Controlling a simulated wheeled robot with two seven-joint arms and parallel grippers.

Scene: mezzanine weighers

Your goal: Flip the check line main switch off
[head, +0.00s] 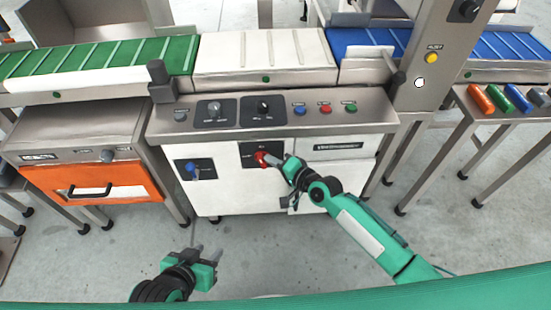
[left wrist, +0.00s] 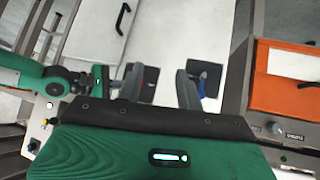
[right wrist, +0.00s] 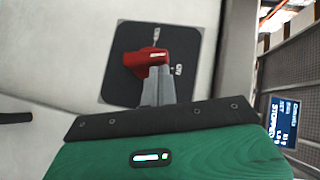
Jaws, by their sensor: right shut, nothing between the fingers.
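A red rotary switch (head: 263,158) sits on a black plate on the white front of the middle cabinet. In the right wrist view its red handle (right wrist: 147,60) lies roughly crosswise on the plate, with small white marks above and to its right that I cannot read surely. My right gripper (head: 284,163) is shut and empty, its fingertips (right wrist: 158,72) at the handle's lower right edge; whether they touch is unclear. A blue rotary switch (head: 194,170) is on another black plate to the left. My left gripper (head: 200,250) is open and empty, low in front of the cabinet.
Above the switches is a sloped panel with black knobs (head: 215,108) and coloured buttons (head: 325,108). An orange drawer (head: 92,183) stands left. Green (head: 100,58) and blue (head: 370,40) conveyors run behind. A screen (right wrist: 284,120) shows at right.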

